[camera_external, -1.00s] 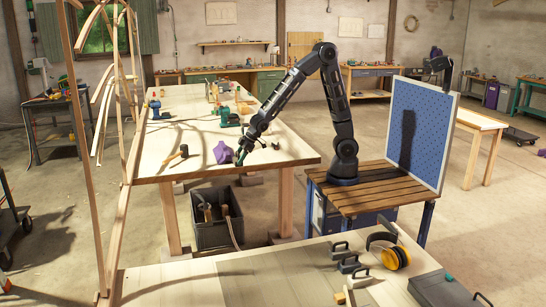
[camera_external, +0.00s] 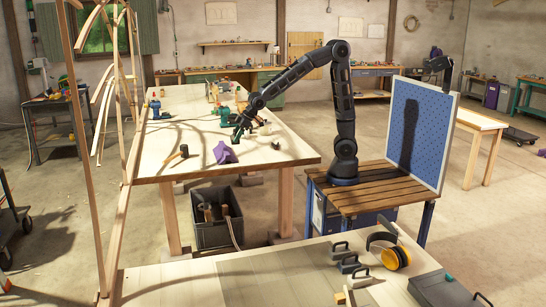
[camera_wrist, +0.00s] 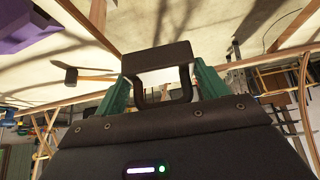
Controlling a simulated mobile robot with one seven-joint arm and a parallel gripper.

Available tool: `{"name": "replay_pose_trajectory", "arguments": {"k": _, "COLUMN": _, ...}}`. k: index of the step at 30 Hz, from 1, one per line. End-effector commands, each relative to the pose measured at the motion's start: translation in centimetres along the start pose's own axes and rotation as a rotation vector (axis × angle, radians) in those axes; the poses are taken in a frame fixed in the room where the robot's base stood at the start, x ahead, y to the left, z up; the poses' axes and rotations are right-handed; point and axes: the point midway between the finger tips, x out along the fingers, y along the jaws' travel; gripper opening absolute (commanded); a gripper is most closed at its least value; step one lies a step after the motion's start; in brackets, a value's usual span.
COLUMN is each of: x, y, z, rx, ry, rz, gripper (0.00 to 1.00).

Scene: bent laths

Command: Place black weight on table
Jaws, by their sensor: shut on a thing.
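My gripper (camera_external: 238,133) is above the long wooden table (camera_external: 205,125), at its middle. In the wrist view, its green fingers (camera_wrist: 160,90) are shut on the black weight (camera_wrist: 157,57), a dark block with a loop handle. In the outside view the weight is too small and dark to tell from the fingers. I cannot tell whether it touches the tabletop. Several similar black weights (camera_external: 349,263) with handles stand on the front bench.
A mallet (camera_external: 177,157) lies to the left. Green and blue tools (camera_external: 224,112) stand behind. Bent laths (camera_external: 125,120) rise along the table's left side.

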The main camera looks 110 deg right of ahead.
Motion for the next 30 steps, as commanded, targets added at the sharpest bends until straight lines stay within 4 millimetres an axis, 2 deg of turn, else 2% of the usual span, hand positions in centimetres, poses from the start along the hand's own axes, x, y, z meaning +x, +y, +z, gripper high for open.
{"name": "replay_pose_trajectory", "arguments": {"k": 5, "x": 0.6, "y": 3.2, "z": -0.6, "rx": 0.066, "ry": 0.003, "rz": 0.044, "gripper": 0.23}}
{"name": "replay_pose_trajectory", "arguments": {"k": 11, "x": 1.7, "y": 8.6, "z": -0.9, "rx": 0.181, "ry": 0.002, "rz": 0.118, "gripper": 0.23}}
{"name": "replay_pose_trajectory", "arguments": {"k": 20, "x": 3.1, "y": 20.2, "z": -0.3, "rx": 0.424, "ry": 0.003, "rz": 0.275, "gripper": 0.23}}
{"name": "replay_pose_trajectory", "arguments": {"k": 30, "x": 3.0, "y": 33.5, "z": 2.4, "rx": 0.708, "ry": 0.003, "rz": 0.458, "gripper": 0.23}}
